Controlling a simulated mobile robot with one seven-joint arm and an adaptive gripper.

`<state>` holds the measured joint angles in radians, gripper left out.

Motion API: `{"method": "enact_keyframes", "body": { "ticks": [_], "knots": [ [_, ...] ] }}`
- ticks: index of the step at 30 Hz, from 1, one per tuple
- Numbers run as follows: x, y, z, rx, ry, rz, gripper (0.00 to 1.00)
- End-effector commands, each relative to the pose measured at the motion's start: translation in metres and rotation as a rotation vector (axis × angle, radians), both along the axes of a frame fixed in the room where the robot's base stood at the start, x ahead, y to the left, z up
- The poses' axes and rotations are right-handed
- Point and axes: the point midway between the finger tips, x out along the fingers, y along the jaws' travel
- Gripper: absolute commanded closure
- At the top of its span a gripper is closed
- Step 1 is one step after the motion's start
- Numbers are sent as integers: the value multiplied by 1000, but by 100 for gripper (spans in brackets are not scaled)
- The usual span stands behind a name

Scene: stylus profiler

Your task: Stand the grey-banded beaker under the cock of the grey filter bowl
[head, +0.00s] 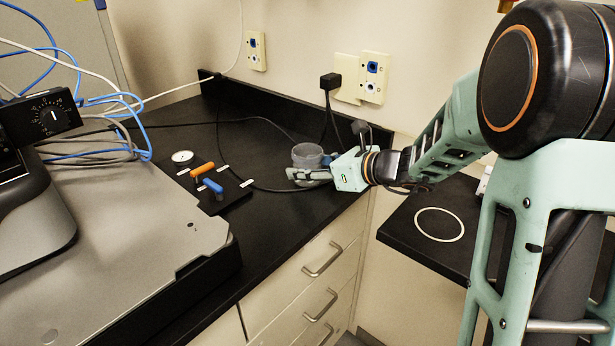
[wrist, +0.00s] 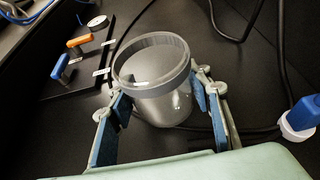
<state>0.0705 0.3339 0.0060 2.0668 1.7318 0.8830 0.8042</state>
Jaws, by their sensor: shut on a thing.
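The grey-banded beaker (head: 308,153) is a clear, upright vessel with a grey band around its rim, at the back right of the black bench. In the wrist view the beaker (wrist: 152,62) sits between the blue pads of my gripper (wrist: 165,98), one on each side, and the gripper is shut on it. In the head view my gripper (head: 305,175) reaches in from the right, low at the bench top. I cannot tell whether the beaker's base touches the bench. I cannot make out a grey filter bowl or its cock in either view.
A black plate (head: 230,196) with a gauge (head: 182,157), an orange handle (head: 202,168) and a blue handle (head: 213,186) lies left of the beaker. Cables run behind it. A black shelf (head: 400,226) with a white ring (head: 440,224) is at right. A blue-and-white part (wrist: 302,115) is close by.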

Motion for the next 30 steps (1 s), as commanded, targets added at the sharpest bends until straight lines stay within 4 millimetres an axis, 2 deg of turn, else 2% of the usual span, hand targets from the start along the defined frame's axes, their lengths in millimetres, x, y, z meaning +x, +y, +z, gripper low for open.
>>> {"method": "enact_keyframes", "body": {
  "ticks": [1, 9, 14, 15, 19, 30],
  "knots": [
    [0, 0, -8, 1, -1, 0, 98],
    [0, 0, -7, 1, 0, 0, 98],
    [0, 0, -13, 1, 0, 0, 98],
    [0, 0, -11, 1, 0, 0, 50],
    [0, 0, -11, 1, 1, 0, 37],
    [0, 0, -5, 0, 0, 0, 37]
  ]
}}
